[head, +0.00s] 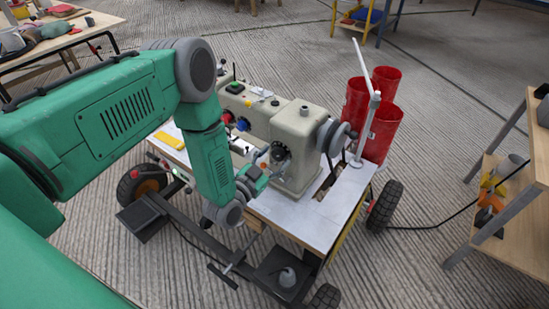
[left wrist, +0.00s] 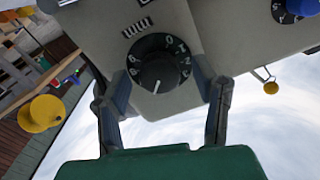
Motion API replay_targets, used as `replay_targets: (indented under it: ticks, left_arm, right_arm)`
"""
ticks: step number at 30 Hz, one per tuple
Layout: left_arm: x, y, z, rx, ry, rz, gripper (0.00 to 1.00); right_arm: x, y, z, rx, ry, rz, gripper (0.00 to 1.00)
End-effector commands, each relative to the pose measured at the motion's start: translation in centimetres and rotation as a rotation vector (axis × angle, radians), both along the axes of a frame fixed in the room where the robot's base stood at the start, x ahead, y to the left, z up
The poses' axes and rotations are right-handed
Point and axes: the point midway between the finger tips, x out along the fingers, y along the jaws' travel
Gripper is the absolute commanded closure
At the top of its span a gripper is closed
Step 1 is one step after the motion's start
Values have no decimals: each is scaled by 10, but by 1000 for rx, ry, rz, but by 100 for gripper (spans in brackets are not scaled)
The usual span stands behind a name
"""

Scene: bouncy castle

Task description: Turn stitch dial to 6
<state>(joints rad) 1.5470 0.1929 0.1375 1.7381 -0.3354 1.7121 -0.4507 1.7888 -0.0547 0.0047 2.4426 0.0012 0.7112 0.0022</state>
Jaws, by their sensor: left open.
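The stitch dial (head: 280,152) is a dark round knob on the end face of the beige sewing machine (head: 300,128). In the left wrist view the black dial (left wrist: 157,65) has white numerals around it and a white mark at its lower edge in the picture; I cannot tell which number that mark stands for. My left gripper (head: 263,160) is in front of the dial. In the left wrist view its open fingers (left wrist: 156,82) stand on either side of the dial, with gaps visible between them and it. My right gripper is not in view.
The machine stands on a white-topped wheeled cart (head: 300,222). Red bins (head: 384,118) stand behind the cart. A handwheel (head: 333,136) is at the machine's right end, with a pale post (head: 370,120) beyond it. A wooden shelf (head: 535,150) stands at the right. A blue knob (left wrist: 303,6) is at the upper right of the wrist view.

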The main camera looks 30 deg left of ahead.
Motion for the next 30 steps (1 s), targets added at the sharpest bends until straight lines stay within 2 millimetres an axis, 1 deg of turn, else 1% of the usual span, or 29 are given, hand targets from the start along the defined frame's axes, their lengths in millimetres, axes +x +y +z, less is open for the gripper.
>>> replay_targets:
  ticks: [2,5,15,18,21,23,30]
  left_arm:
    - [-5,0,-1,0,3,-1,46]
    - [-18,2,-2,0,4,-1,46]
    - [-88,13,-3,1,6,0,46]
    - [-102,17,-3,-1,6,5,46]
    - [-112,18,-3,0,5,3,46]
    - [-116,18,-2,0,4,2,46]
    - [-118,17,-2,0,1,1,46]
  right_arm:
    - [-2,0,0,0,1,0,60]
    - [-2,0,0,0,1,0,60]
    - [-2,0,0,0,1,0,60]
    - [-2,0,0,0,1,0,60]
    - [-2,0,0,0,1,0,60]
    - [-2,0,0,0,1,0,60]
    - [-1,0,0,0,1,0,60]
